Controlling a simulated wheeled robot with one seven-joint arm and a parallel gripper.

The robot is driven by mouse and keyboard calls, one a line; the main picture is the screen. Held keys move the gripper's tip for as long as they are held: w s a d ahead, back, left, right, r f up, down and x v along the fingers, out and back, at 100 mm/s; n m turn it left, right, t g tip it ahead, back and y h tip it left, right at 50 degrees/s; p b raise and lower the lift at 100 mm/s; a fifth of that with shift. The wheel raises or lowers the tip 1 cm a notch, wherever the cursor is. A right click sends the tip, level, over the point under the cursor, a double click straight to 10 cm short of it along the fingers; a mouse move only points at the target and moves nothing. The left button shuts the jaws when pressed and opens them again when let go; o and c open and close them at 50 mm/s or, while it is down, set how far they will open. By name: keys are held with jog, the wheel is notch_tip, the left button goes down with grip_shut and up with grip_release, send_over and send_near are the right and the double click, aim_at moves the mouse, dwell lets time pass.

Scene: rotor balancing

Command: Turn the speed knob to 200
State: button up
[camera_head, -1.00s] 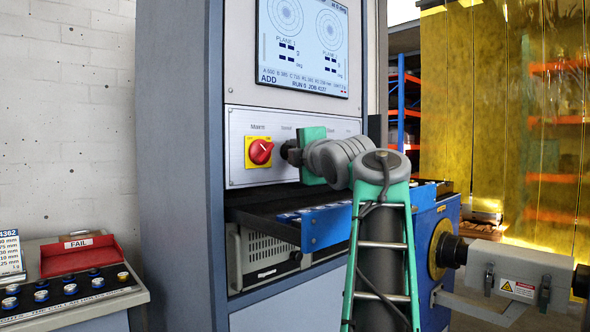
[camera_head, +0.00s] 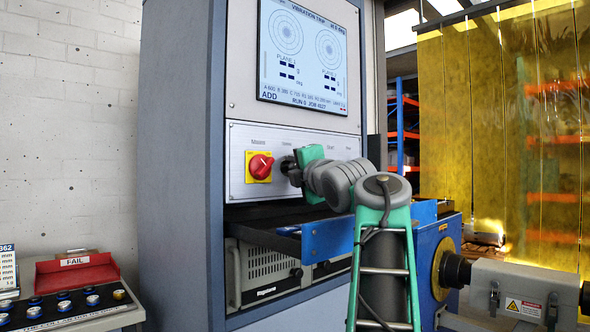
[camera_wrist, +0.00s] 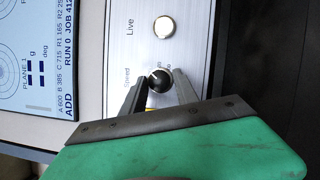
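The speed knob (camera_wrist: 158,81) is a small round black knob with a pale mark, on a light metal panel (camera_wrist: 180,45) beside the word Speed in the wrist view. My gripper (camera_wrist: 160,82) has one finger on each side of the knob, and the fingers appear to be closed against it. Small dial figures show beside the knob, but I cannot read its setting. In the head view my gripper (camera_head: 291,170) is at the panel, just right of the red rotary switch (camera_head: 261,167), and it hides the knob.
A lit screen (camera_head: 303,55) is above the panel. A white round button (camera_wrist: 164,27) marked Live is near the knob. A blue-fronted drawer (camera_head: 328,237) sticks out below my arm. A red FAIL tray (camera_head: 75,275) stands at the lower left.

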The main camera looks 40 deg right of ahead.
jog(key=shift+o, duration=1.4)
jog(key=v, duration=0.7)
jog(key=shift+s+a, duration=0.15)
jog(key=shift+s, duration=0.25)
jog(key=shift+r, duration=0.1)
